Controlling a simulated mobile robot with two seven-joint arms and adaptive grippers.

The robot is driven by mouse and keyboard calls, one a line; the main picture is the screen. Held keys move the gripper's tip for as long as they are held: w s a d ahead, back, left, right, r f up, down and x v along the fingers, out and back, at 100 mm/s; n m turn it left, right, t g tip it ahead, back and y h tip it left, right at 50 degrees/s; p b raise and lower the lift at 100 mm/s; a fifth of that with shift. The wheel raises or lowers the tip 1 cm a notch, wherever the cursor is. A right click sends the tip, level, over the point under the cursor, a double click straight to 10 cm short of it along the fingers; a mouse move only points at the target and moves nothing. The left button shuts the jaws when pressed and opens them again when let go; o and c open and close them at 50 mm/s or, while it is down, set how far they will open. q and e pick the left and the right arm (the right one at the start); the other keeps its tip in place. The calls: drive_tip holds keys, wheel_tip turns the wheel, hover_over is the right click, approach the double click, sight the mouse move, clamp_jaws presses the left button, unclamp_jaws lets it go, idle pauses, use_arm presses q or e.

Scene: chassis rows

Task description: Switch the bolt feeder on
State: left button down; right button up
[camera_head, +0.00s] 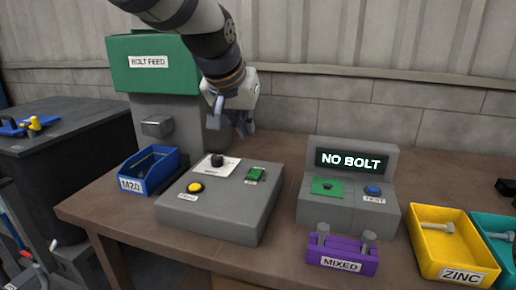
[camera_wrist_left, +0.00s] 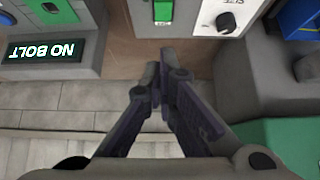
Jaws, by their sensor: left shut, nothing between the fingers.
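The bolt feeder (camera_head: 155,70), a green hopper labelled BOLT FEED on a grey body, stands at the back left of the table. In front is a grey control box (camera_head: 215,215) with a black knob (camera_head: 217,161) on a white dial plate, a yellow button (camera_head: 195,187) and a green switch (camera_head: 255,174). The switch also shows in the left wrist view (camera_wrist_left: 163,12), but its position is too small to tell. My left gripper (camera_head: 243,132) is shut and empty, above and behind the box. Its fingertips (camera_wrist_left: 165,55) are apart from the switch. My right gripper is not in view.
A display unit (camera_head: 350,196) reading NO BOLT stands to the right. A blue bin (camera_head: 148,188) is left of the box. A purple MIXED holder (camera_head: 340,265), a yellow ZINC bin (camera_head: 460,262) and a teal bin (camera_head: 498,235) are at the front right.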

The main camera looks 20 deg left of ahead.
use_arm(q)
drive_tip(key=b, duration=0.1)
approach(259, 170)
drive_tip(key=w, duration=0.3)
drive_tip(key=shift+f, duration=1.15)
drive_tip(key=shift+s+f, duration=0.2)
drive_tip(key=shift+f, duration=0.45)
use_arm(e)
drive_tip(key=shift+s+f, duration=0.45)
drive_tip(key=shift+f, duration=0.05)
